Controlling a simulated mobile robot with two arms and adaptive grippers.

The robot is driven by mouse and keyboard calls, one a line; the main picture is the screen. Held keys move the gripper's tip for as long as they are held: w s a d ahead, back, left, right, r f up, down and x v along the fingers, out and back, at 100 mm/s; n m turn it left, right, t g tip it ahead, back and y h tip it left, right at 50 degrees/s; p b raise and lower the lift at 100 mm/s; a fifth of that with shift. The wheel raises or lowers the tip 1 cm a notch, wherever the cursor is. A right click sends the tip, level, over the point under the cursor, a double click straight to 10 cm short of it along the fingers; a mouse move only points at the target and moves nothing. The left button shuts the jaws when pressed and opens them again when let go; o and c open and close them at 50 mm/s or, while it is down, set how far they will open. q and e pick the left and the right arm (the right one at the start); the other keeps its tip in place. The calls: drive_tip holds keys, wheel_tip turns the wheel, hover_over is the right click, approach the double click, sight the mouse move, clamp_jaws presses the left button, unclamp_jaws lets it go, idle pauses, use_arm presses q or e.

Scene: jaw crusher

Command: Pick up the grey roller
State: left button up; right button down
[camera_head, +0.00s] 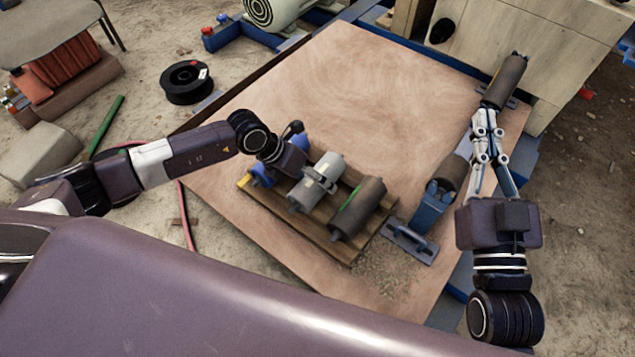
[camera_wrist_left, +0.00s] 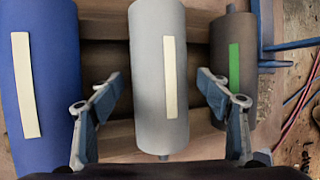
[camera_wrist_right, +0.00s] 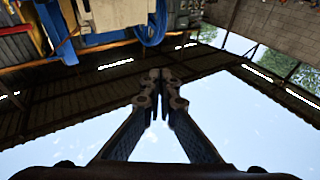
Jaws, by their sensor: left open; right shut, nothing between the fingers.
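The grey roller (camera_head: 316,180), light grey with a pale strip, lies on a wooden pallet (camera_head: 333,243) between a blue roller (camera_head: 262,175) and a dark brown-grey roller with a green strip (camera_head: 358,207). In the left wrist view the grey roller (camera_wrist_left: 158,60) lies between the spread fingers of my left gripper (camera_wrist_left: 158,90), with a gap on each side. The blue roller (camera_wrist_left: 40,80) is left of them and the dark roller (camera_wrist_left: 235,50) right. My right gripper (camera_head: 487,115) is shut and empty over the board's right side; its wrist view shows its fingers against roof and sky.
The pallet stands on a large brown board (camera_head: 335,85). Another dark roller (camera_head: 505,80) is at the board's far right, beside a pale machine housing (camera_head: 550,45). The board's middle is clear.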

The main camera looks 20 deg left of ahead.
use_arm(q)
drive_tip(key=shift+w+d+f, duration=0.1)
drive_tip(key=shift+f, duration=0.1)
clamp_jaws()
drive_tip(key=shift+w+r, duration=0.1)
drive_tip(key=shift+r, duration=0.05)
idle(0.5)
